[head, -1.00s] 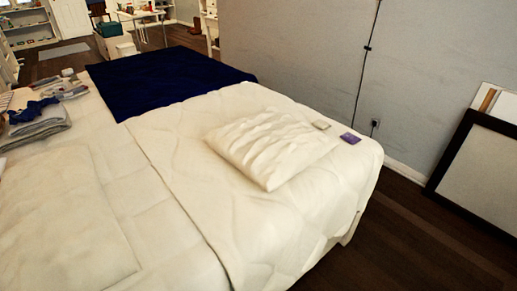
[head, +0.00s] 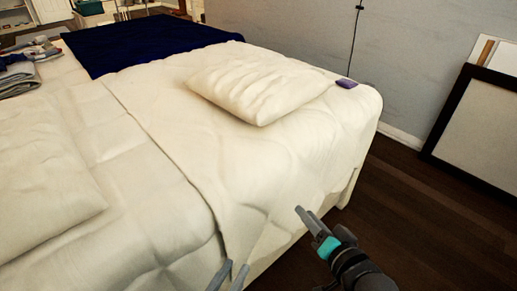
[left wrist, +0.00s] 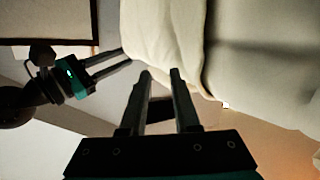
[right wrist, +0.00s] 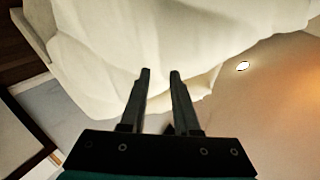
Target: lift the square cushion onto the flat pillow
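The square cushion (head: 258,85), off-white and wrinkled, lies on the pale bedspread in the upper middle of the head view. The flat pillow (head: 45,180), also off-white, lies at the left edge of the head view, partly cut off. My left gripper (head: 236,264) shows at the bottom edge, its two fingers apart; in the left wrist view (left wrist: 160,72) nothing is between them. My right gripper (head: 302,211) is beside the bed's near side, in front of the cushion and apart from it. In the right wrist view (right wrist: 160,72) its fingers are apart and empty.
The bed (head: 150,160) fills the middle. A dark blue blanket (head: 145,43) covers its far part, and folded clothes (head: 18,75) lie far left. A small purple item (head: 346,83) lies beyond the cushion. Dark floor and a leaning black frame (head: 480,125) are on the right.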

